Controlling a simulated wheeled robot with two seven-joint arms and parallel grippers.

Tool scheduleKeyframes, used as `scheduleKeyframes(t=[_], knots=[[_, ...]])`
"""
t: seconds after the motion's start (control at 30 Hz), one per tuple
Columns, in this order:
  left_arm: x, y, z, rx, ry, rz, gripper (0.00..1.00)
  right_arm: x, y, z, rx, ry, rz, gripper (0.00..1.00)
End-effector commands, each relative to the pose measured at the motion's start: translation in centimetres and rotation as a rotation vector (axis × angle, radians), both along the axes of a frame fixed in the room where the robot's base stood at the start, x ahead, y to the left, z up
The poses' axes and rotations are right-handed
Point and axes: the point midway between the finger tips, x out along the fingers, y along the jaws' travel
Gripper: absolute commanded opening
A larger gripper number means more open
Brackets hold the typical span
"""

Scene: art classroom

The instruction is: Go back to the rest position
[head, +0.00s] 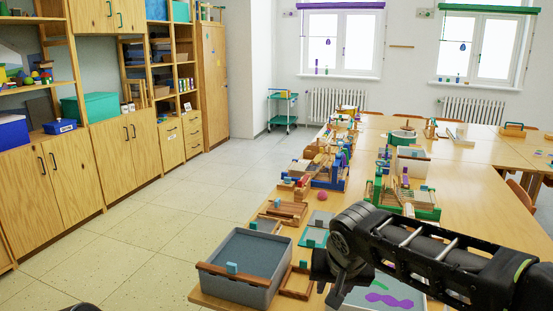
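My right arm comes in from the right edge, over the near part of the long wooden table (460,190). Its dark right gripper (325,283) points down beside the grey bin (262,290), just right of it. The fingers are dark and small, so I cannot tell whether they are open or shut or hold anything. My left gripper does not show; only a small dark rounded shape appears at the bottom left edge.
The grey bin has a brown front bar and a small blue block (232,268). Wooden trays (287,210) and block sets crowd the table's left side. Cabinets (125,155) line the left wall. A green cart (283,110) stands at the back. The tiled floor (170,215) between is clear.

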Motion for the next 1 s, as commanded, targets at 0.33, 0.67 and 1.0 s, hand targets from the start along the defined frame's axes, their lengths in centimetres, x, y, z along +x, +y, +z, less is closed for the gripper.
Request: scheduleKeyframes(t=[0.33,0.67,1.0], knots=[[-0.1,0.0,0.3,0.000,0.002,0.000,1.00,0.6,7.9,-6.4,0.132,-0.082,0.309,0.35],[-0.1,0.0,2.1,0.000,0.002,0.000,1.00,-7.9,9.2,-27.6,0.291,0.014,0.351,0.35],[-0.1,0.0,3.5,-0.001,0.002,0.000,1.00,-24.9,5.1,-39.1,0.340,0.352,0.126,0.35]])
